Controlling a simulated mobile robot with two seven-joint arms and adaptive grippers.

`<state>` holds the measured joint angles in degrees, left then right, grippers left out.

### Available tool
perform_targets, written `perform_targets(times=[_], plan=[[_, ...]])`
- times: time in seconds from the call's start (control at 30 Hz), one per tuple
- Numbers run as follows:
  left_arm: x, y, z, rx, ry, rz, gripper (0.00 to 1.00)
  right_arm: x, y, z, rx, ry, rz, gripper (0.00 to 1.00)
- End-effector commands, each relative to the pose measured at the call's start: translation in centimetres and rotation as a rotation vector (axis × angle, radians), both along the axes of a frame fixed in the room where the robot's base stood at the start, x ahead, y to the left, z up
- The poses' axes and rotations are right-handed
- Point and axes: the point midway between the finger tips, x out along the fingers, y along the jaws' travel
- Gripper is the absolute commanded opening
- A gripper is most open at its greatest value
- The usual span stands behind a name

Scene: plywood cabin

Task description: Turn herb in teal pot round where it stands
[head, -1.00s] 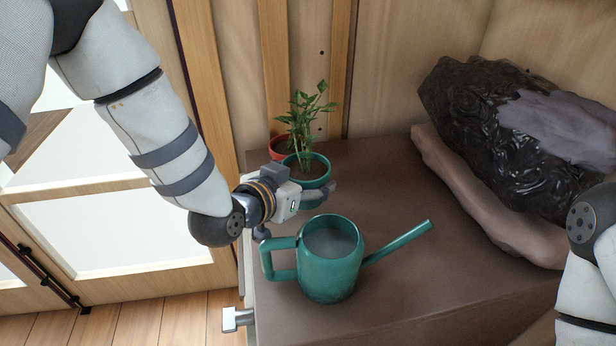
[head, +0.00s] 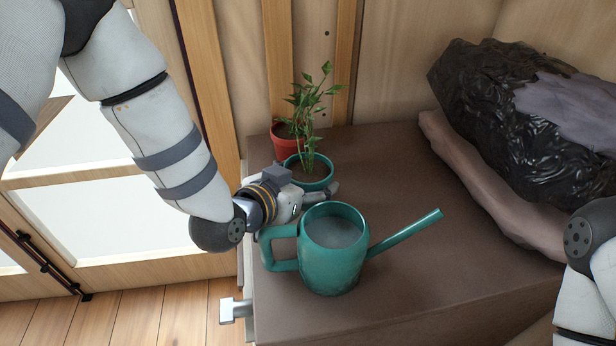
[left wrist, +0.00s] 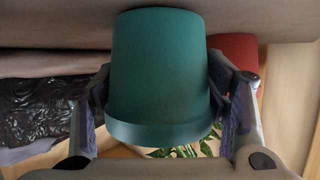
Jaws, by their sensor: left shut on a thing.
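The herb (head: 310,112) grows in a teal pot (head: 316,184) on the brown top, behind the watering can in the head view. My left gripper (head: 318,198) reaches in from the left and is shut on the teal pot. In the left wrist view the pot (left wrist: 160,75) appears upside down, with one finger on each side, and some leaves show below its rim. In the head view the gripper and can hide part of the pot. Of my right arm only a part shows at the right edge; its gripper is out of view.
A teal watering can (head: 332,262) stands close in front of my left gripper, its spout pointing right. A red pot (head: 284,142) stands just behind the teal pot. A dark, glossy bag-like bundle (head: 500,125) lies at the right. The brown top (head: 420,275) is clear at front right.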

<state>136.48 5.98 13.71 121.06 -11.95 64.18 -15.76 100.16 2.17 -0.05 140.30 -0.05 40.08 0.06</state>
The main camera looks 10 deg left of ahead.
Motion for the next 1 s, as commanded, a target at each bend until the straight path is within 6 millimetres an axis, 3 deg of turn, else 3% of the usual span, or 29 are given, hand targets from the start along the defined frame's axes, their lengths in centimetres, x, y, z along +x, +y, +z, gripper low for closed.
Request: perform_targets(times=[0.17, 0.2, 0.3, 0.67, 1.0], plan=[[0.0, 0.0, -0.3, 0.0, -0.001, 0.0, 0.22, -0.1, 0.0, -0.1, 0.0, 0.003, 0.0, 0.4], [0.0, 0.0, -0.4, 0.0, -0.002, 0.0, 0.7, -0.1, 0.0, -0.1, 0.0, 0.004, 0.0, 0.4], [0.0, 0.0, -0.3, 0.0, -0.002, 0.0, 0.91, -0.1, 0.0, -0.1, 0.0, 0.003, 0.0, 0.4], [-0.4, 0.1, -0.3, 0.001, 0.002, 0.0, 0.91, -0.1, 0.0, -0.1, 0.0, 0.003, 0.0, 0.4], [-5.9, 2.1, 2.2, 0.0, 0.0, -0.001, 0.91, -0.1, 0.0, -0.1, 0.0, 0.003, 0.0, 0.4]])
